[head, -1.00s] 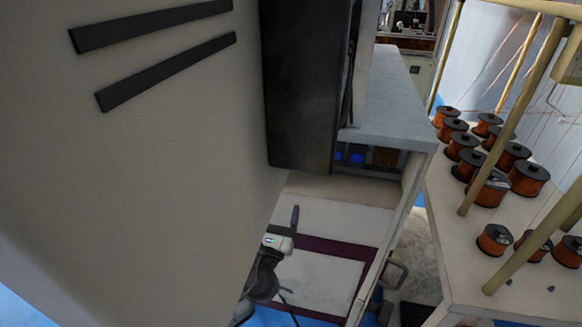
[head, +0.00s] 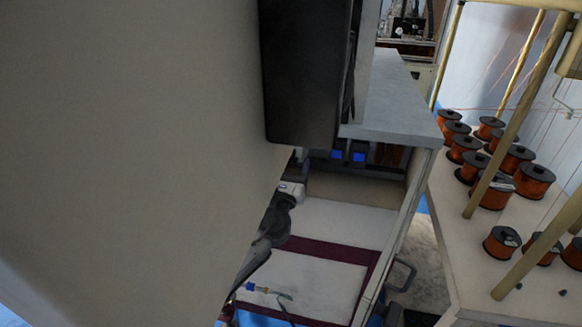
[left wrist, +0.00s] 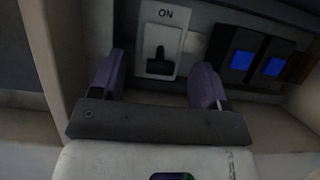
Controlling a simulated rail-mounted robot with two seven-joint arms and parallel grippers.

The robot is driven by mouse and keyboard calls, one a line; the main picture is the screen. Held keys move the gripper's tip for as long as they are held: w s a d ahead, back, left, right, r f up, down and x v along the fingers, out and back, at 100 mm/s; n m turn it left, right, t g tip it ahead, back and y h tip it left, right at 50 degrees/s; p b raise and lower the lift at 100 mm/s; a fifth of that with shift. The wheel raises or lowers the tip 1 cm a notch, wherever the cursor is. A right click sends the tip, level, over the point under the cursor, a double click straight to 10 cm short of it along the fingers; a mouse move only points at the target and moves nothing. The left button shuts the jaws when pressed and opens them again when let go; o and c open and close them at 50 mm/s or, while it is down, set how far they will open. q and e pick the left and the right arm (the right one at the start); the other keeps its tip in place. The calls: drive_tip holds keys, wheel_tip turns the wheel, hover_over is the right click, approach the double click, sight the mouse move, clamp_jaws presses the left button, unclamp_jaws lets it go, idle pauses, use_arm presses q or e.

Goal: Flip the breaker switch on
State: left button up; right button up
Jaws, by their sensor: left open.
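The breaker switch (left wrist: 161,40) is a pale plate with "ON" printed at its top, in the left wrist view. Its black lever (left wrist: 158,64) appears to point down, away from the "ON" mark. My left gripper (left wrist: 160,82) is open, with one purple finger on each side of the switch. The fingers look apart from the lever, but I cannot tell the exact depth. In the head view my left gripper (head: 298,166) is partly hidden behind the beige panel edge, and the switch is hidden there. My right gripper is not in view.
Two blue square buttons (left wrist: 257,58) sit right of the switch. The large beige panel (head: 130,150) and black box (head: 305,75) crowd the left and top. A screwdriver (head: 265,290) lies below my left arm. Several copper-wire spools (head: 500,185) stand at the right.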

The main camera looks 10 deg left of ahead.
use_arm(q)
drive_tip(key=c, duration=0.9)
drive_tip(key=shift+r+p, duration=0.2)
drive_tip(key=shift+p, duration=0.35)
drive_tip(key=g+p, duration=0.2)
drive_tip(key=p, duration=0.8)
drive_tip(key=r+g+p, duration=0.1)
drive_tip(key=g+p, duration=0.1)
drive_tip(key=p, duration=0.9)
drive_tip(key=r+g+y+p, duration=0.1)
drive_tip(key=g+p, duration=0.2)
drive_tip(key=p, duration=0.7)
drive_tip(key=shift+s+r+p, duration=0.15)
drive_tip(key=shift+s+p, duration=0.05)
drive_tip(key=shift+p, duration=0.15)
drive_tip(key=o, duration=0.9)
